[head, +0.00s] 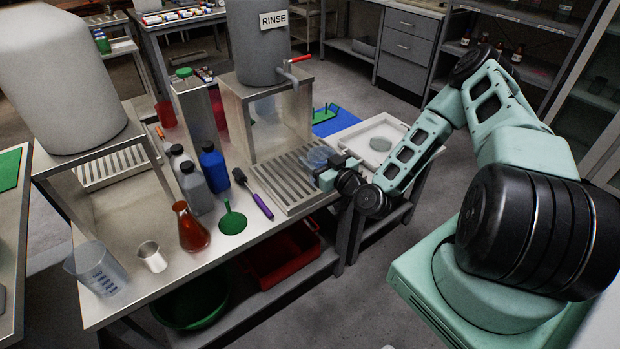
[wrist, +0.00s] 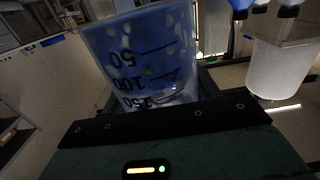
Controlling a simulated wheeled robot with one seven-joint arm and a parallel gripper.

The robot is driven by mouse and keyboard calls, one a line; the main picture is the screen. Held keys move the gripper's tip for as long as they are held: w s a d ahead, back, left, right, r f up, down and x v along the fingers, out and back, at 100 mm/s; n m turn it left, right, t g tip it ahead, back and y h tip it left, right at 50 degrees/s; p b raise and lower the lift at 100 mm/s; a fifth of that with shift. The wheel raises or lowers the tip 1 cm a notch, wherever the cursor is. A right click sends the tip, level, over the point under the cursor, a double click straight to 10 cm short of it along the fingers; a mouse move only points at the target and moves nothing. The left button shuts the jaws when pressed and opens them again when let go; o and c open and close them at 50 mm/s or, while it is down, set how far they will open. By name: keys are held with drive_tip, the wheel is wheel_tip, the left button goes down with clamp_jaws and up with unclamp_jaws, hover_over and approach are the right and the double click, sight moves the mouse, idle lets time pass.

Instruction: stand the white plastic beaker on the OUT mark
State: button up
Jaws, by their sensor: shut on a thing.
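My gripper (head: 331,178) is shut on a see-through, bluish beaker (head: 318,157) at the right end of the slotted steel grille. In the wrist view this held beaker (wrist: 145,60) fills the upper middle and has a dark blue scale with 50, 100 and 150. I cannot tell whether its base touches the grille. Another translucent, whitish beaker (head: 92,268) with blue marks stands at the bench's front left corner. I cannot tell for sure which is the white plastic beaker. I cannot make out an OUT mark.
The steel drain grille (head: 283,183) lies before the RINSE tank (head: 257,45) and its red-handled tap (head: 290,68). A white tray (head: 352,140) is at right.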

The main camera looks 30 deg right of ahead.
drive_tip(key=w+d+r+b, duration=0.3)
drive_tip(key=w+d+b, duration=0.15)
drive_tip(key=w, duration=0.25)
drive_tip(key=shift+m, duration=0.3)
drive_tip(key=shift+w+a+f, duration=0.15)
drive_tip(key=shift+f, duration=2.25)
drive_tip(key=shift+w+a+f, duration=0.1)
drive_tip(key=shift+f, duration=2.3)
drive_tip(key=o, duration=1.2)
drive_tip(key=shift+f, duration=0.15)
drive_tip(key=shift+c, duration=0.2)
